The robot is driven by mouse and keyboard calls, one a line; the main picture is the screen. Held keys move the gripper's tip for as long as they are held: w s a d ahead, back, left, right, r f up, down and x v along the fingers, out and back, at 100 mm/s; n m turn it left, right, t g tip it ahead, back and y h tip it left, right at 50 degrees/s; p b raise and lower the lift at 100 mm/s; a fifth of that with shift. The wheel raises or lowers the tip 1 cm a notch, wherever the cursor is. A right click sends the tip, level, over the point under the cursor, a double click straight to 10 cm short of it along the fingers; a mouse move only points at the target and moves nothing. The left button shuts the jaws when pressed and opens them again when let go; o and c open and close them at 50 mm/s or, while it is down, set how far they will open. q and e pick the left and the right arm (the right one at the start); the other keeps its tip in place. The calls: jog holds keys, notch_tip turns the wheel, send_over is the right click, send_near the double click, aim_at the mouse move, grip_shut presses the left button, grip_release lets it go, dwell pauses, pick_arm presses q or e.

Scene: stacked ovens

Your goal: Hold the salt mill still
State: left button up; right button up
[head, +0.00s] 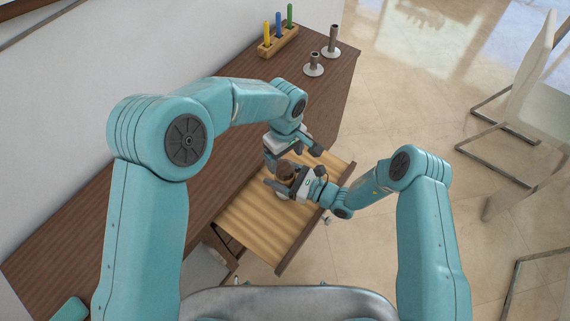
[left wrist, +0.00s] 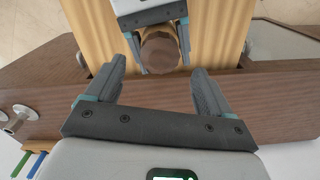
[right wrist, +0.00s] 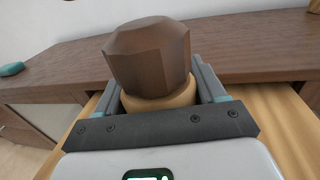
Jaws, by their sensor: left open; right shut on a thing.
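The salt mill (head: 285,168) has a dark brown faceted head and a paler wooden body. My right gripper (head: 284,178) is shut around it over the open drawer (head: 262,222). In the right wrist view the mill's head (right wrist: 150,58) rises upright above the fingers, with the pale body between them. My left gripper (head: 294,155) is open and empty, close beside the mill. In the left wrist view the mill's top (left wrist: 160,52) shows just beyond and between my left fingertips, apart from them. The mill's lower end is hidden, so I cannot tell whether it touches the drawer.
The drawer sticks out from a long dark wooden cabinet (head: 225,190) along the wall. Chairs (head: 530,90) stand at the right; the tiled floor between is clear.

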aim_at(285, 166)
pick_arm(q)
notch_tip(285, 166, down, 5)
jog(key=shift+f, duration=0.1)
jog(key=c, duration=1.1)
jog(key=shift+o, duration=0.2)
